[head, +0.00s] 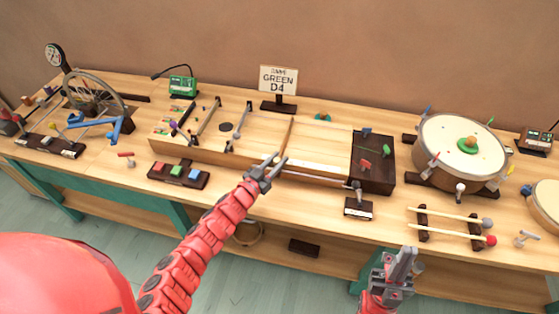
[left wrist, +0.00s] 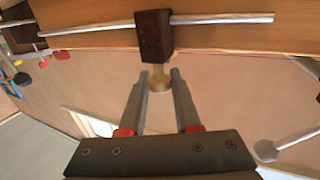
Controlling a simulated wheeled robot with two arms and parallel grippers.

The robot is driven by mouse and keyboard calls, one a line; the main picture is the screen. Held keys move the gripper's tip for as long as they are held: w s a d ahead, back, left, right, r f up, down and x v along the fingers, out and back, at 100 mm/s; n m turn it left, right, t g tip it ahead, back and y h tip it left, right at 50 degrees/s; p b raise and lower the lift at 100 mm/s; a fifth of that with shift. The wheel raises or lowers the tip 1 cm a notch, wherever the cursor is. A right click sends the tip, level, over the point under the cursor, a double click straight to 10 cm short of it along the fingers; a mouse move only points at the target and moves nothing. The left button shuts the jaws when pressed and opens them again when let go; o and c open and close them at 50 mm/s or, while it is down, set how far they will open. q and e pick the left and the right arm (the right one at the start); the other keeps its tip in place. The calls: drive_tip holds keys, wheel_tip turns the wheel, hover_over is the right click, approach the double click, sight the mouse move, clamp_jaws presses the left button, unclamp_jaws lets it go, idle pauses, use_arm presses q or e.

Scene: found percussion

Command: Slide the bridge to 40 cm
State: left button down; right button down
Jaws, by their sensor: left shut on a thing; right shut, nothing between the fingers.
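In the left wrist view a dark brown block (left wrist: 153,35), which looks like the bridge's slider, sits on a thin metal rod (left wrist: 222,18). A pale wooden knob (left wrist: 158,81) sticks out of it towards me. My left gripper (left wrist: 159,76) is closed around the knob at its fingertips. In the head view my left gripper (head: 276,166) is at the front edge of the long wooden sound box (head: 325,136). The block and knob cannot be made out there, and no scale is readable. My right gripper (head: 404,257) is shut and empty, in front of the table.
A sign reading "GREEN D4" (head: 278,79) stands behind the box. A dark box (head: 373,163) with coloured levers stands at its right end. A drum (head: 459,151) and two mallets (head: 455,238) lie further right. A coloured-button block (head: 178,174) is at front left.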

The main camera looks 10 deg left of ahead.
use_arm(q)
drive_tip(key=c, duration=0.6)
unclamp_jaws()
drive_tip(key=shift+s, duration=0.1)
drive_tip(key=shift+s+a, duration=0.15)
drive_tip(key=shift+s, duration=0.1)
drive_tip(key=b+v, duration=0.2)
drive_tip(key=v, duration=1.4)
drive_tip(key=shift+s, duration=0.35)
